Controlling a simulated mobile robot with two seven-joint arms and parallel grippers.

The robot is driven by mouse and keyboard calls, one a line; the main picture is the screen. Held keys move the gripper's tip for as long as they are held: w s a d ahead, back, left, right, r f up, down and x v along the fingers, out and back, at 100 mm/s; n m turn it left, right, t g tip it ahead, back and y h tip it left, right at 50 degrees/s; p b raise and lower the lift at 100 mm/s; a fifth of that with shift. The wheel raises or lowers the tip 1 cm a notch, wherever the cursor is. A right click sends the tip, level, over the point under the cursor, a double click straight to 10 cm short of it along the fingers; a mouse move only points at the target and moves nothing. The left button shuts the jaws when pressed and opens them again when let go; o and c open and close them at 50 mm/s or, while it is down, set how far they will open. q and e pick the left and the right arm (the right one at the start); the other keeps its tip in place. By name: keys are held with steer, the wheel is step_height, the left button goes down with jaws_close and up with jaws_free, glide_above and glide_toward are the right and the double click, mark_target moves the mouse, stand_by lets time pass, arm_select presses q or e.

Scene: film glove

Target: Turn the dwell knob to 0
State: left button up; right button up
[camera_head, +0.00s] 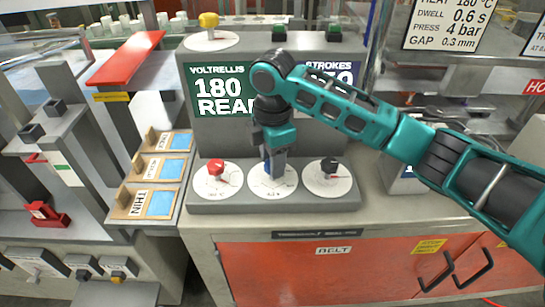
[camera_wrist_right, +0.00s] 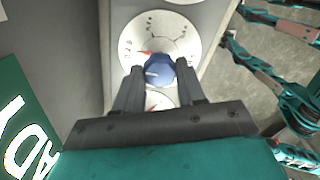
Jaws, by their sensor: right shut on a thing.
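The middle dial is a white disc (camera_head: 286,182) on the grey front panel, between two other dials. Its blue knob shows in the right wrist view (camera_wrist_right: 160,71), with the white scale disc (camera_wrist_right: 175,36) behind it. A red pointer mark lies at the knob's left, but the scale figures are too small to read surely. My right gripper (camera_head: 273,176) reaches down over this dial and hides most of the knob in the head view. Its two dark fingers (camera_wrist_right: 161,78) are shut on the blue knob from both sides. My left gripper is not in view.
A red knob (camera_head: 216,167) stands on the left dial and a black knob (camera_head: 329,165) on the right dial, both close to my right gripper. A yellow knob (camera_head: 209,22) is on top. A sign (camera_head: 448,25) reads dwell 0.6 s. My right arm crosses the console's right side.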

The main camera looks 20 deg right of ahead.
steer(key=shift+n, duration=0.4)
steer(key=o, duration=1.1)
steer(key=shift+c, duration=0.2)
step_height(320, 180, up, 13)
